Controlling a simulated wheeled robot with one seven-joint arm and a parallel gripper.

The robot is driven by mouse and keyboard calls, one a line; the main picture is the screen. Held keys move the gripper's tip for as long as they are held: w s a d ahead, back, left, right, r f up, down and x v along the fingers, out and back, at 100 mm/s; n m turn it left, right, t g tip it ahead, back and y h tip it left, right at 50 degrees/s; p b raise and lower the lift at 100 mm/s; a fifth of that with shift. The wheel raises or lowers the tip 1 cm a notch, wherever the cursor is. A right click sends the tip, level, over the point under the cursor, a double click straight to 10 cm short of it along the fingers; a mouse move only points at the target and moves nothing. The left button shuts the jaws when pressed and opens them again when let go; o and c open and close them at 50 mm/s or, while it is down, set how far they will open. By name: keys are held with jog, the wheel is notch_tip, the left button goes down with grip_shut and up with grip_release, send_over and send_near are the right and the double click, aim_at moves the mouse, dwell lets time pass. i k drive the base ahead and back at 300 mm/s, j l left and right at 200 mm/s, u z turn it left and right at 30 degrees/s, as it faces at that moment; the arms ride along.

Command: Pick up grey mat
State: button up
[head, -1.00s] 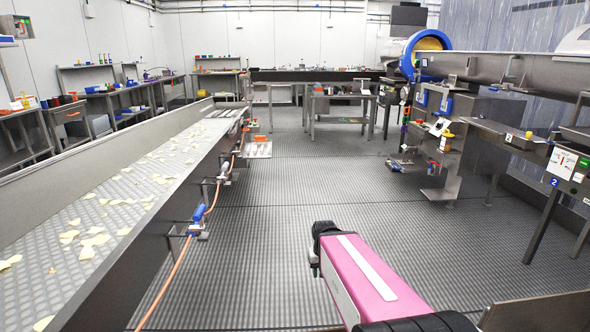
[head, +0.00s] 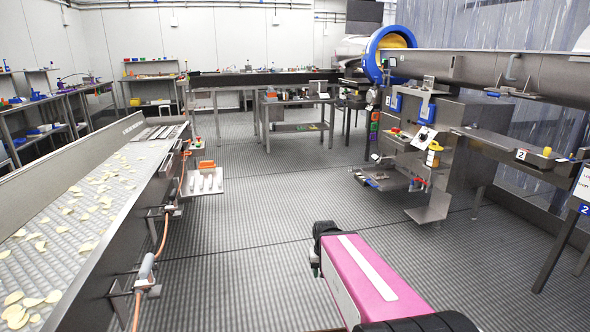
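No separate grey mat can be made out; the floor (head: 240,250) is grey and ribbed all over, with a dark seam across it. My pink arm (head: 362,280) reaches up from the bottom right of the head view. Its black end joint (head: 325,235) is over the open floor. The gripper's fingers cannot be made out, and nothing is seen held.
A conveyor with pale chips (head: 95,205) runs along the left, with a small side shelf (head: 205,182). A blue-rimmed drum (head: 388,52) and steel machine (head: 435,130) stand at the right. A table (head: 297,112) is ahead. The middle floor is clear.

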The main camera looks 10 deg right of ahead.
aim_at(379, 176)
jog(key=i+z, duration=0.15)
jog(key=i, duration=0.75)
jog(key=i+j+z, duration=0.2)
jog(key=i, duration=0.7)
jog(key=i+z, duration=0.2)
jog(key=i, duration=2.65)
jog(key=u, duration=0.05)
